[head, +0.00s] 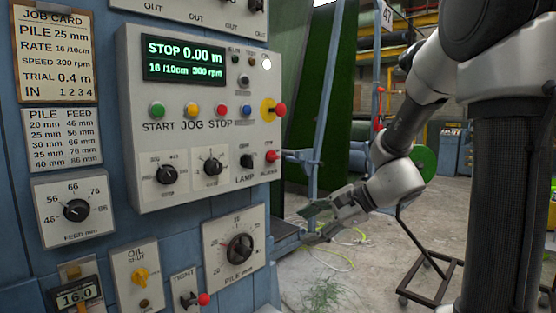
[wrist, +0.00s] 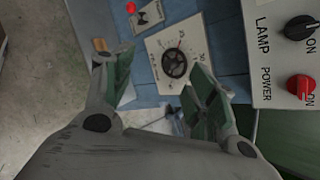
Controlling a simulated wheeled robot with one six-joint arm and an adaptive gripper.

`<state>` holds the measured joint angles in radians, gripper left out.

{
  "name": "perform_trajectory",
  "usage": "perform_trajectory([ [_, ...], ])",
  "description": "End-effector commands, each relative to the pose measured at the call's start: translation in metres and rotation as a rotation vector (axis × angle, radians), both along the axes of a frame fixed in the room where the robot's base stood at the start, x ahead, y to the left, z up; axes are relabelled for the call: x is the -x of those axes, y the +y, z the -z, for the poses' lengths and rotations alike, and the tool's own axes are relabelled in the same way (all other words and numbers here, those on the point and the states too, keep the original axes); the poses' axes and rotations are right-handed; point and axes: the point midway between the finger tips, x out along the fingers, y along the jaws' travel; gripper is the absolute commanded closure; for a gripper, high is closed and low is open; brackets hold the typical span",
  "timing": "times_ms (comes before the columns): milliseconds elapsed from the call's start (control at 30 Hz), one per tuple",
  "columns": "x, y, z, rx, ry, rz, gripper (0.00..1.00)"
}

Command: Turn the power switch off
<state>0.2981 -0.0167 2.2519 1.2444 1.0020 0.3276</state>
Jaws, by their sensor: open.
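The power switch (head: 271,156) is a red rotary knob at the lower right of the grey control box, right of the black lamp switch (head: 247,161). In the wrist view, the power switch (wrist: 301,86) shows at the right edge beside the words POWER and ON. Its exact pointer setting is too small to tell. My gripper (head: 314,222) is open and empty, below and to the right of the power switch, apart from the panel. In the wrist view, my gripper (wrist: 158,75) has its two fingers spread, with the pile dial (wrist: 174,64) beyond them.
The control box (head: 128,120) sticks out from the blue cabinet (head: 112,224). A red button on a yellow disc (head: 268,108) sits above the power switch. A dark wheeled frame (head: 432,285) stands on the floor at right.

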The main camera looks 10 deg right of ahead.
Motion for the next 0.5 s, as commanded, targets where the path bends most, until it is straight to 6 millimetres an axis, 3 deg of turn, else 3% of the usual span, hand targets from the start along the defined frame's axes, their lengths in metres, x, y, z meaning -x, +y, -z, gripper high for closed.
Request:
perform_trajectory([
  [33, -0.032, 0.002, -0.012, -0.136, 0.02, 0.12, 0.43],
  [100, -0.074, 0.003, -0.037, -0.339, 0.038, 0.281, 0.43],
  [200, -0.119, 0.0, -0.079, -0.594, 0.045, 0.444, 0.43],
  [333, -0.148, -0.008, -0.124, -0.836, 0.058, 0.563, 0.43],
  [500, -0.156, -0.007, -0.131, -0.936, 0.118, 0.601, 0.43],
])
